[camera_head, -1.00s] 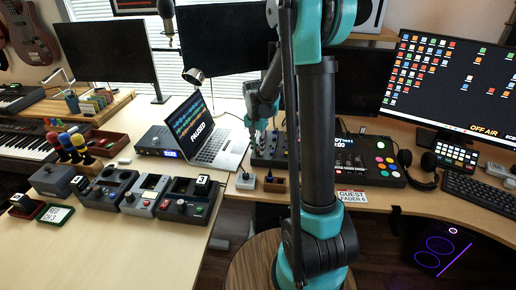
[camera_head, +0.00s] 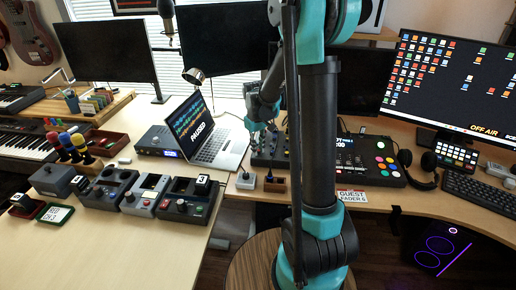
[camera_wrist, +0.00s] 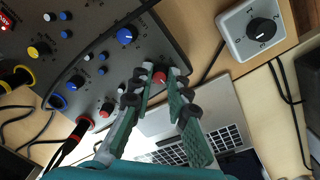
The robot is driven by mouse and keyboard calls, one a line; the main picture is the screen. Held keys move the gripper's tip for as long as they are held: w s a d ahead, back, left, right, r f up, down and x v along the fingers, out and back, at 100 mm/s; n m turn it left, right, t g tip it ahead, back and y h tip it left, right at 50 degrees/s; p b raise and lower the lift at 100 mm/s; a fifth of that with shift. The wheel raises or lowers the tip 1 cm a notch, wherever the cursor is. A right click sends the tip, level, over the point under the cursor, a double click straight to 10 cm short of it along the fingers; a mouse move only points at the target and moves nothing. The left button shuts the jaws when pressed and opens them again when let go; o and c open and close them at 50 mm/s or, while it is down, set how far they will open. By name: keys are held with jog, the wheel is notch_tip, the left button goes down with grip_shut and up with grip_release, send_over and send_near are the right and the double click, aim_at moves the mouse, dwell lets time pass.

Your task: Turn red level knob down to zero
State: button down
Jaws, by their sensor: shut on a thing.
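In the wrist view the dark mixer panel (camera_wrist: 68,25) carries several blue, yellow, black and red knobs. A red knob (camera_wrist: 160,76) near the panel's edge sits between my fingertips. My gripper (camera_wrist: 160,72) is shut on it, with one finger on each side. The fingers partly cover the knob, and its pointer mark cannot be read. In the head view my gripper (camera_head: 256,126) is at the left part of the mixer (camera_head: 268,159), behind my arm, and the red knob cannot be made out there.
The open laptop (camera_head: 228,149) stands close left of the mixer. A white box with a black dial (camera_wrist: 262,28) is near the panel. Another red knob (camera_wrist: 106,109) and cables lie near the fingers. Headphones (camera_head: 425,165) are farther right.

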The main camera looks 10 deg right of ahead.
jog(key=n, duration=0.4)
jog(key=shift+n, duration=1.8)
jog(key=c, duration=1.5)
grip_release()
jog(key=shift+o, duration=0.2)
notch_tip(320, 180, up, 12)
jog(key=shift+s, duration=0.35)
jog(key=shift+a, duration=0.1)
